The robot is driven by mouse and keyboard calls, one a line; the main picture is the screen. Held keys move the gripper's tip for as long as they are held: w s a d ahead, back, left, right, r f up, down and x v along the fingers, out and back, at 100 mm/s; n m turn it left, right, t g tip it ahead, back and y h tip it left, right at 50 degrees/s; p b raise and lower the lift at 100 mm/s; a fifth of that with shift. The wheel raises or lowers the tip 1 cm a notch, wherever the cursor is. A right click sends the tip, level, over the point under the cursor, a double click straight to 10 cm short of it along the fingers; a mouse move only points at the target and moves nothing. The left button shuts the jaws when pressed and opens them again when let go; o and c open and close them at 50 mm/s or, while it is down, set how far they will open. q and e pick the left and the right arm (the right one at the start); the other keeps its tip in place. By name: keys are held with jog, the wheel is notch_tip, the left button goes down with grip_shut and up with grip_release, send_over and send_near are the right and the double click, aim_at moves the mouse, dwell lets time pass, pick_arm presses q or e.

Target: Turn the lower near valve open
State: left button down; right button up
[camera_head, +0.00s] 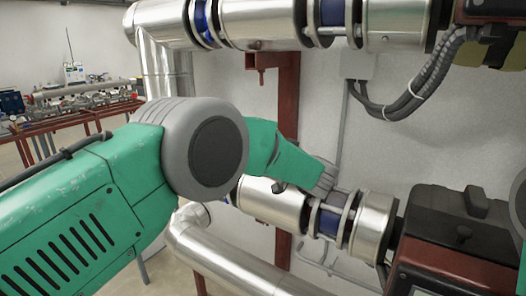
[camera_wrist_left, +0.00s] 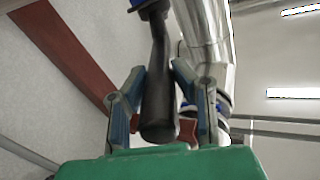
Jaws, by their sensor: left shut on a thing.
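The valve's black handle (camera_wrist_left: 158,112) stands between the two fingers of my left gripper (camera_wrist_left: 159,72) in the left wrist view. The fingers are closed around it, one on each side. A bit of blue valve body shows at the handle's top edge. In the head view my green left arm reaches in from the left to the lower silver pipe (camera_head: 272,205). The lower valve's blue section (camera_head: 328,220) shows between flanges just below the arm's end. The arm hides the fingers and most of the handle there. My right gripper is not in view.
An upper silver pipe (camera_head: 262,22) with blue valve sections runs above the arm. A dark red post (camera_head: 288,95) stands behind. A dark machine block (camera_head: 455,235) is at the right, with grey cables (camera_head: 415,95) above. A curved pipe (camera_head: 215,255) lies below.

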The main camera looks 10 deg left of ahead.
pick_arm(q)
jog(key=shift+w+d+r+n+g, duration=0.1)
jog(key=shift+w+r+n+g, duration=0.2)
jog(key=shift+n, duration=0.1)
jog(key=shift+w+d+y, duration=0.1)
jog(key=shift+d+y, duration=0.1)
jog(key=shift+y, duration=0.2)
jog(key=c, duration=1.3)
grip_release()
jog(key=shift+c, duration=0.2)
jog(key=shift+f, duration=0.15)
jog(key=v, duration=1.2)
jog(key=shift+w, duration=0.1)
